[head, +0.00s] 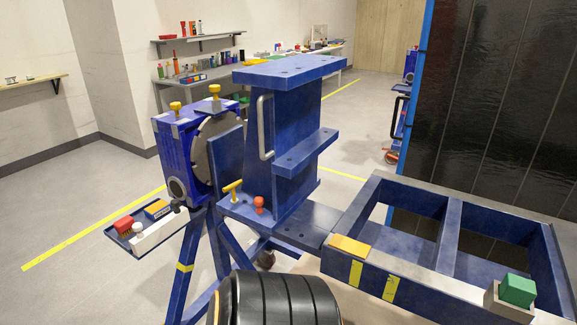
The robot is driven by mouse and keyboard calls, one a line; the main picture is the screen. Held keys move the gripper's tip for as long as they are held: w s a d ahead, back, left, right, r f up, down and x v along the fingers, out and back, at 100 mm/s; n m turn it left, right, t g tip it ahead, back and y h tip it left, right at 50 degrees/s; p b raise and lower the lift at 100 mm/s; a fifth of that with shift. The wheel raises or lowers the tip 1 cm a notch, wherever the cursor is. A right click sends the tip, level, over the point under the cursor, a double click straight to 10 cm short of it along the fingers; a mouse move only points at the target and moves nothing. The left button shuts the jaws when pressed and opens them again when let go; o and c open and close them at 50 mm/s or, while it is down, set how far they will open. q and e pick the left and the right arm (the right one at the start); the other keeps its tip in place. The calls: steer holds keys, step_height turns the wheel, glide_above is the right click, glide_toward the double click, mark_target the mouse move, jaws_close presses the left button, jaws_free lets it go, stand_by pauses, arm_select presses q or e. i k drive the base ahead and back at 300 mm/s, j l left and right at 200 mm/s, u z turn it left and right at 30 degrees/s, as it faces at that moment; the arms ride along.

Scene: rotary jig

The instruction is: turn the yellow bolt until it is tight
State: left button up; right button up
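Several yellow parts show on the blue rotary jig. One yellow knob-headed bolt (175,107) stands upright on the left top of the blue gear housing (176,150). A second yellow knob-headed bolt (214,91) stands on a grey bracket at the housing's right top. A yellow T-shaped handle (233,187) stands at the front left of the jig's lower plate. I cannot tell which of these the task means, or how tight any is. Neither of my grippers is in view.
A red knob (259,203) stands beside the T-handle. A grey handle (265,127) sticks out from the blue upright frame (290,110). A small tray (117,232) with parts sits at lower left. A blue open frame (395,260) fills the right, with a green block (518,290) on its corner.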

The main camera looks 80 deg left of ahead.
mark_target(233, 186)
steer(key=u, duration=2.95)
steer(key=i+j, duration=0.05)
